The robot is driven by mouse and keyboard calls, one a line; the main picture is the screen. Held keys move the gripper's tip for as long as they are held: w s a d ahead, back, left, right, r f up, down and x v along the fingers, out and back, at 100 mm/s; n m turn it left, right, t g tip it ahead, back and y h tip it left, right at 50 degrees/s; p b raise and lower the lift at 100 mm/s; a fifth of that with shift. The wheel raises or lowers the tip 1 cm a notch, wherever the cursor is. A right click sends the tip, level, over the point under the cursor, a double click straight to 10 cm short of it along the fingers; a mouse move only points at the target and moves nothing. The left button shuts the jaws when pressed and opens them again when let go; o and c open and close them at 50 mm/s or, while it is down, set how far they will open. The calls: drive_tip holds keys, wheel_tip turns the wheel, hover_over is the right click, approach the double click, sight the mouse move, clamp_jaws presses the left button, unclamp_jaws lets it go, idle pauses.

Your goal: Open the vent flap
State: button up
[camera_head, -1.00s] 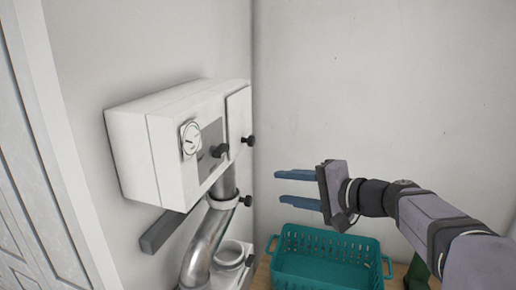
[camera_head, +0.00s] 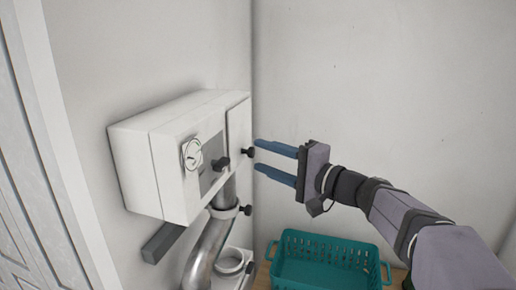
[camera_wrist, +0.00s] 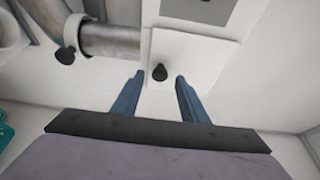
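The vent flap (camera_head: 238,124) is a white panel on the right end of a white wall box, with a small black knob (camera_head: 247,152) low on it. The flap lies flat against the box and looks shut. My gripper (camera_head: 258,155) is open, its two blue fingers pointing left at the knob from just to its right. In the wrist view, the flap (camera_wrist: 195,52) fills the upper middle and its knob (camera_wrist: 159,72) shows between the two fingertips, with a gap on each side. Nothing is held.
The white box (camera_head: 150,160) also carries a round dial (camera_head: 191,153) and another black knob (camera_head: 221,164). A metal pipe (camera_head: 208,248) with a clamp runs below. A teal basket (camera_head: 325,262) stands below my arm. The back wall on the right is clear.

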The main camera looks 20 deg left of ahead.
sight(247, 133)
drive_tip(key=shift+p+x, duration=0.55)
drive_tip(key=shift+x, duration=0.8)
clamp_jaws()
drive_tip(key=shift+d+r, duration=0.1)
drive_tip(key=shift+d, duration=0.05)
